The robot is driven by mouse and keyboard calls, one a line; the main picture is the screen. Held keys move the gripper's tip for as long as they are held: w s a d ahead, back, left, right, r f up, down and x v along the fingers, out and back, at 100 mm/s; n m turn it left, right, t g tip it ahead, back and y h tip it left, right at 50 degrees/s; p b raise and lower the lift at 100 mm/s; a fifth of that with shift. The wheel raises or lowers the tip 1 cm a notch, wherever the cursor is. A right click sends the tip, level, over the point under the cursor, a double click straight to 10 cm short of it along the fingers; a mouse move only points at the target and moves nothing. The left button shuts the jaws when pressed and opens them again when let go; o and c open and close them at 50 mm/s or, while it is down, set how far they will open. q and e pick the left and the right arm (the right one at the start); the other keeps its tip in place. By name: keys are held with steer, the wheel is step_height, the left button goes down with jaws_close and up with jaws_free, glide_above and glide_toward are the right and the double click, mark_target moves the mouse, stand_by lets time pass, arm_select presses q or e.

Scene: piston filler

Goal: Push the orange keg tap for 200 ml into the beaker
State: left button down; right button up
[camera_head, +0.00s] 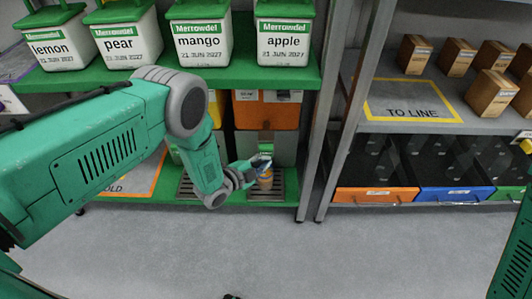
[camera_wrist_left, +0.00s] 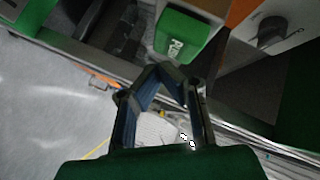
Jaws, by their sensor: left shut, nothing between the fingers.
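The orange keg (camera_head: 265,109) stands on the lower shelf below the apple tub. Its green tap lever (camera_head: 268,148) is at its front, and in the left wrist view the green lever marked PUSH (camera_wrist_left: 185,34) is just beyond my fingertips. My left gripper (camera_head: 262,165) is shut and empty in front of the tap; it also shows in the left wrist view (camera_wrist_left: 165,72). I cannot tell whether it touches the lever. The beaker (camera_head: 265,182) stands below on the drip tray, partly hidden by the gripper; something yellow-orange shows at it. My right gripper is out of view.
Lemon, pear, mango and apple (camera_head: 283,40) tubs line the green shelf (camera_head: 265,82) above. A metal rack post (camera_head: 318,130) rises close to the right of the keg. Another drip tray (camera_head: 186,188) lies to the left.

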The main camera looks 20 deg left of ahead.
arm_select(q)
steer(key=shift+s+d+p, duration=0.25)
steer(key=shift+s+p, duration=0.2)
steer(key=shift+s, duration=0.35)
steer(key=shift+s+d+p, duration=0.2)
steer(key=shift+s+p, duration=0.3)
steer(key=shift+s, duration=0.35)
steer(key=shift+s+d+p, duration=0.25)
steer(key=shift+s+p, duration=0.2)
steer(key=shift+s, duration=0.35)
